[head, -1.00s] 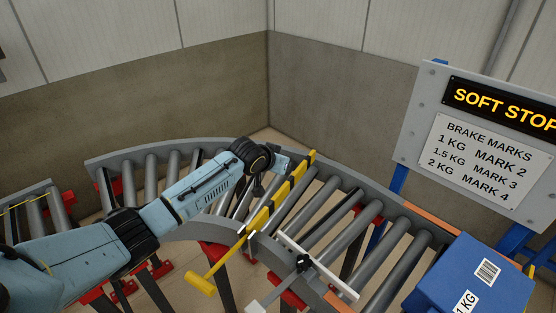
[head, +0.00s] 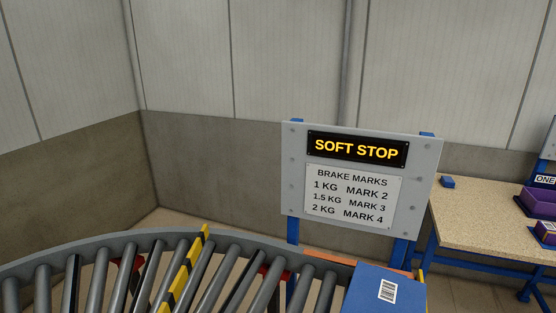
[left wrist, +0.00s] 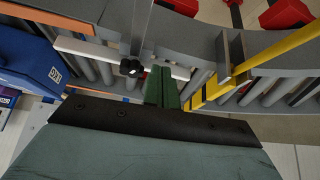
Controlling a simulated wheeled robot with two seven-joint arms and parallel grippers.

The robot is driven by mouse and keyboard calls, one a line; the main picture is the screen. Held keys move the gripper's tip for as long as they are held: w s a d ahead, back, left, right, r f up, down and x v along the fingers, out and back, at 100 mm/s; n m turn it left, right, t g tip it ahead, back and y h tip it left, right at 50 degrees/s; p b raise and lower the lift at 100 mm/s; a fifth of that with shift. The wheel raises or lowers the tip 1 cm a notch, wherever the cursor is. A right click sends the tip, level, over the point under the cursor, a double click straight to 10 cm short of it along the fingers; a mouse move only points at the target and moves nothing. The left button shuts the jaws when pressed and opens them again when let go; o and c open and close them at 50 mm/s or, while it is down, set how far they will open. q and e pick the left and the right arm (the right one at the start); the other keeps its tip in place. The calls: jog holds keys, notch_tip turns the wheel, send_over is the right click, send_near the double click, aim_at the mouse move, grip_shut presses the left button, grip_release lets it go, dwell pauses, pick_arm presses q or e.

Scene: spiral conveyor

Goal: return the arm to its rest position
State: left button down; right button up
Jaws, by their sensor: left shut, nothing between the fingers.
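My left gripper (left wrist: 162,74) shows in the left wrist view, with its green fingers together and nothing between them. It is above the roller conveyor (left wrist: 105,22). A white bar (left wrist: 85,48) with a black knob (left wrist: 132,68) lies beyond the fingertips; I cannot tell the gap between them. A yellow handle (left wrist: 285,46) is to the right of the fingers. Neither arm shows in the head view, and my right gripper is in no view.
In the head view, the curved conveyor (head: 110,246) carries a black-and-yellow striped bar (head: 186,268) and a blue box (head: 365,292). A "SOFT STOP" sign (head: 360,148) stands behind. A table (head: 480,225) with purple bins (head: 538,203) is at the right.

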pick_arm(q)
jog(key=s+a+r+g+y, duration=0.1)
jog(key=s+g, duration=0.1)
jog(key=s, duration=0.7)
jog(key=s+a+r+g, duration=0.1)
jog(key=s+a, duration=0.1)
jog(key=s, duration=0.8)
notch_tip(320, 180, down, 32)
jog(key=g+b, duration=0.1)
jog(key=b, duration=0.6)
jog(key=s+a+f+g+b, duration=0.1)
jog(key=s+f+b, duration=0.5)
jog(key=s+f, duration=1.1)
notch_tip(320, 180, down, 4)
jog(key=shift+a+f+y, duration=0.1)
jog(key=shift+a+y, duration=0.2)
jog(key=shift+a, duration=0.4)
